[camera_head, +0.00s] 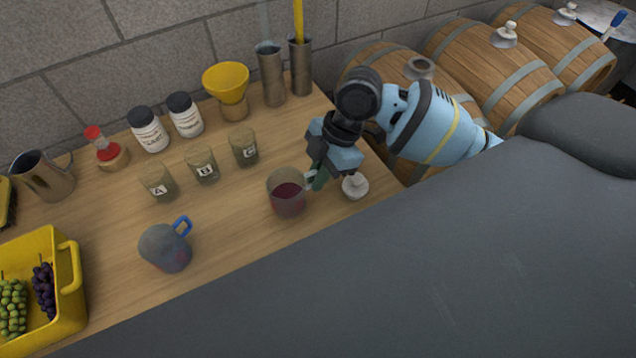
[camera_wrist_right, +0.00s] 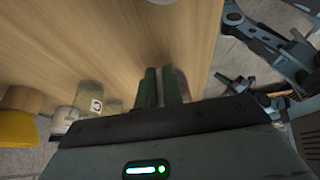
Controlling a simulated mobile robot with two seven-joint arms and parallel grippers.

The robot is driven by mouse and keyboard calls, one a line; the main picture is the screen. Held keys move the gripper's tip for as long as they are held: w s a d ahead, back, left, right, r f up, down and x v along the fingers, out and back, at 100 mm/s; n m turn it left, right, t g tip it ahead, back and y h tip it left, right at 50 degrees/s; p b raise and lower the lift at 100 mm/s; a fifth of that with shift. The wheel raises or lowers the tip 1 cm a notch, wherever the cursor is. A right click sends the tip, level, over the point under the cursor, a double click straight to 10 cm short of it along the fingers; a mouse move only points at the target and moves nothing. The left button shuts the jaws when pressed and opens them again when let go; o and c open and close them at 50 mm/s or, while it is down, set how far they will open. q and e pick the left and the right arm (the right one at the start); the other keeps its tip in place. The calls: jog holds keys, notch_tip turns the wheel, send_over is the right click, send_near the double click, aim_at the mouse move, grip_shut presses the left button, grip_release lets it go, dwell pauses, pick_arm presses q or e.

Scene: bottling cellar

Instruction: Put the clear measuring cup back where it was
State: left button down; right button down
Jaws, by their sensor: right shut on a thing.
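The clear measuring cup (camera_head: 287,194), holding dark red liquid, is upright at the right part of the wooden table in the head view. My right gripper (camera_head: 316,179) is at its right side, shut on its handle. I cannot tell whether the cup's base touches the table. In the right wrist view the two fingers (camera_wrist_right: 162,88) are close together over the wood; the cup is not clearly visible there. A grey cup with a blue handle (camera_head: 165,248) stands to the left, nearer the front. My left gripper is not in view.
A white knob-like piece (camera_head: 355,187) sits just right of my gripper. Jars A (camera_head: 159,182), B (camera_head: 202,165) and C (camera_head: 244,149) stand behind the cup. A yellow funnel (camera_head: 228,82) is further back; a yellow crate (camera_head: 70,305) is front left. Wood between the cups is clear.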

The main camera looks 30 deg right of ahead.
jog(key=shift+f, duration=1.7)
jog(key=shift+f, duration=0.1)
jog(key=c, duration=1.5)
grip_release()
jog(key=shift+c, duration=0.2)
jog(key=v, duration=1.2)
jog(key=shift+p, duration=0.3)
